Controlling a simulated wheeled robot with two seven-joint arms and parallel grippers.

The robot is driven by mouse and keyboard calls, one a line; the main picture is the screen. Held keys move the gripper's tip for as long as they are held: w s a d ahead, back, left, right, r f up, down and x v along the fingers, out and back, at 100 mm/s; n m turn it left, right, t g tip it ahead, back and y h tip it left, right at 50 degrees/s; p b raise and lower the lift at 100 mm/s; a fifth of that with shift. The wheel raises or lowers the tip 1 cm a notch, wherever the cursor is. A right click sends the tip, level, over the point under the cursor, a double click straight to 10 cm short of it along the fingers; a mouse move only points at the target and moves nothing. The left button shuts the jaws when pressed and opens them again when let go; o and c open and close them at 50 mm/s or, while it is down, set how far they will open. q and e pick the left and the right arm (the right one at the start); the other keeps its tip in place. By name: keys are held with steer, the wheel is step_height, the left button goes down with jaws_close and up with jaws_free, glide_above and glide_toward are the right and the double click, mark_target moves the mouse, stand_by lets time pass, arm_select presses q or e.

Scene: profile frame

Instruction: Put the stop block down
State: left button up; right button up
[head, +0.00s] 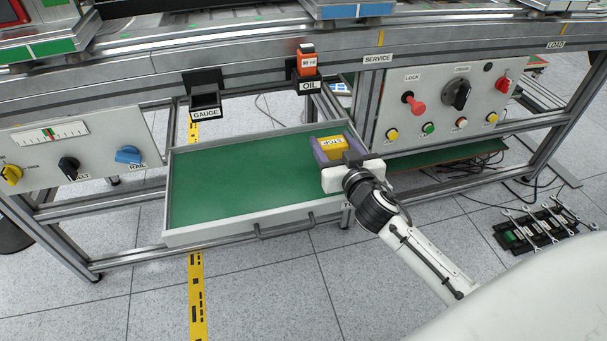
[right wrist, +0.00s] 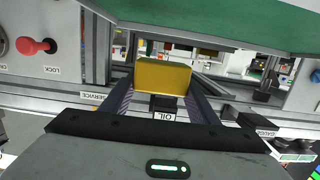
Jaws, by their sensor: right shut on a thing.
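The stop block (head: 332,143) is yellow with dark lettering on its top. My right gripper (head: 335,151) is shut on it, with a finger on either side. The block also shows between the fingers in the right wrist view (right wrist: 162,76). Gripper and block are at the right end of an open, green-lined drawer (head: 240,190). I cannot tell whether the block touches the drawer floor. My left gripper is not in view.
The drawer's green floor is bare to the left of the gripper. Behind it are an empty GAUGE holder (head: 205,103) and an orange bottle (head: 306,62) in the OIL holder. A control panel (head: 440,105) stands close on the right. Wrenches (head: 540,225) lie on the floor.

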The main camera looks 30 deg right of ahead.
steer(key=shift+f+b, duration=1.35)
steer(key=shift+f, duration=2.25)
steer(key=shift+f, duration=0.25)
steer(key=o, duration=1.2)
steer(key=shift+c, duration=0.2)
steer(key=shift+r, duration=0.1)
steer(key=shift+r, duration=0.2)
steer(key=v, duration=1.2)
steer(key=shift+p, duration=0.35)
steer(key=shift+f, duration=0.1)
